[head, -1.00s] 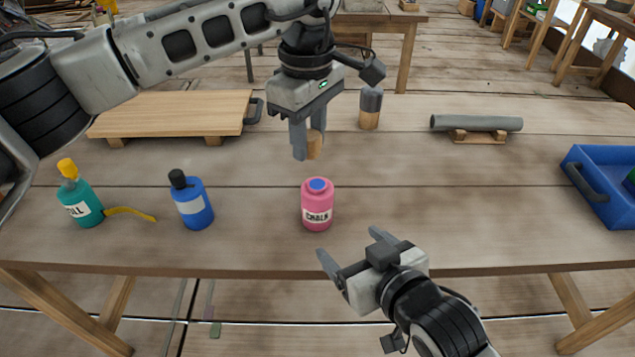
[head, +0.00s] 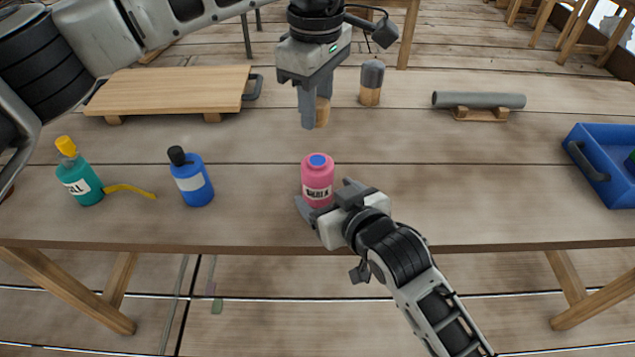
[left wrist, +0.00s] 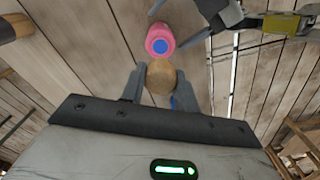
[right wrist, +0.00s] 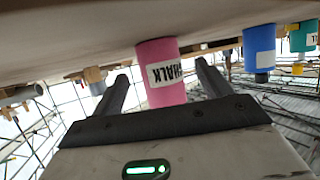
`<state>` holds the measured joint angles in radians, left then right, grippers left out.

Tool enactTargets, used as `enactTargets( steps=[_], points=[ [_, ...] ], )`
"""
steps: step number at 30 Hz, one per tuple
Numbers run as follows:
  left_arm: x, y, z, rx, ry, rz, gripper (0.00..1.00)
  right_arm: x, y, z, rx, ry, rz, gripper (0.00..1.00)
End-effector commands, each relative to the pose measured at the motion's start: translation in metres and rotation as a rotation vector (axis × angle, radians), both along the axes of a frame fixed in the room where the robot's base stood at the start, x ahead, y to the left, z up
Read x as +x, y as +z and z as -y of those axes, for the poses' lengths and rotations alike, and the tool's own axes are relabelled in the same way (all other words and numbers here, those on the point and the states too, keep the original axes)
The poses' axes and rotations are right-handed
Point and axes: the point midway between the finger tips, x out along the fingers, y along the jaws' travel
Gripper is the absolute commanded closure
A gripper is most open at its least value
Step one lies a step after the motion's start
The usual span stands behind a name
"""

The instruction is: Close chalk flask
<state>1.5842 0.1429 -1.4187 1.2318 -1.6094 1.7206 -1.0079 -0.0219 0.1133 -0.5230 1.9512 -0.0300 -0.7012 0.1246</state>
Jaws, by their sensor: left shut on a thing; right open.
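The chalk flask (head: 317,178) is pink, labelled CHALK, with a blue disc at its top, and stands upright near the table's front edge. My left gripper (head: 314,118) is shut on a round cork stopper (head: 324,112), held above and behind the flask. In the left wrist view the cork (left wrist: 161,80) sits between the fingers, with the flask (left wrist: 160,42) beyond it. My right gripper (head: 322,192) is open, low at the flask, with a finger on either side. In the right wrist view the flask (right wrist: 160,72) shows between the open fingers; contact cannot be told.
A blue flask (head: 191,180) with a black cap and a teal flask (head: 79,175) with a yellow cap stand to the left. A blue tray (head: 605,165) is at right.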

Motion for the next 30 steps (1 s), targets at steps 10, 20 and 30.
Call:
enactTargets(
  steps=[10,20,30],
  points=[
    [0.000,0.000,0.000,0.000,0.000,0.000,0.90,0.033,-0.015,-0.017,0.001,0.001,0.001,0.23],
    [0.000,0.000,0.000,0.000,0.000,0.000,0.90,0.035,-0.016,-0.018,0.001,0.001,-0.001,0.23],
    [0.000,-0.001,0.000,0.000,0.000,0.000,0.90,0.035,-0.016,-0.018,0.001,0.000,0.000,0.89]
  ],
)
